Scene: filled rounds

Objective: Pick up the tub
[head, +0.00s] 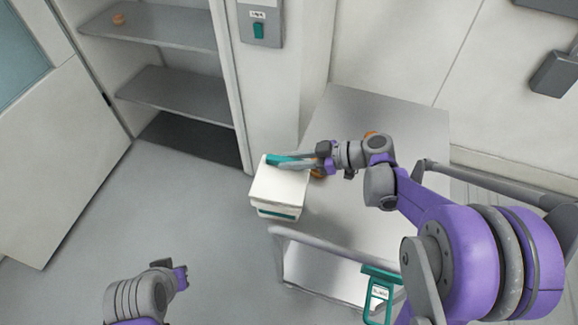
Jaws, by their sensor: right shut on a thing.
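The tub appears to be the white box (279,186) with a teal band low on its front and a teal part on top. It is at the left edge of the grey cart top (340,112), and I cannot tell whether it rests there or hangs in the air. My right gripper (288,161) reaches in from the right and is shut on the tub at its top back edge. My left gripper (181,278) is low at the left, apart from everything; its fingers are too unclear to tell if they are open.
Small orange things (318,173) show partly behind my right gripper and wrist. The cart has a rail (330,246) at the front and a teal tagged holder (380,290). Open shelves (175,88) stand at the back left, with a small orange item (118,19). The floor at left is clear.

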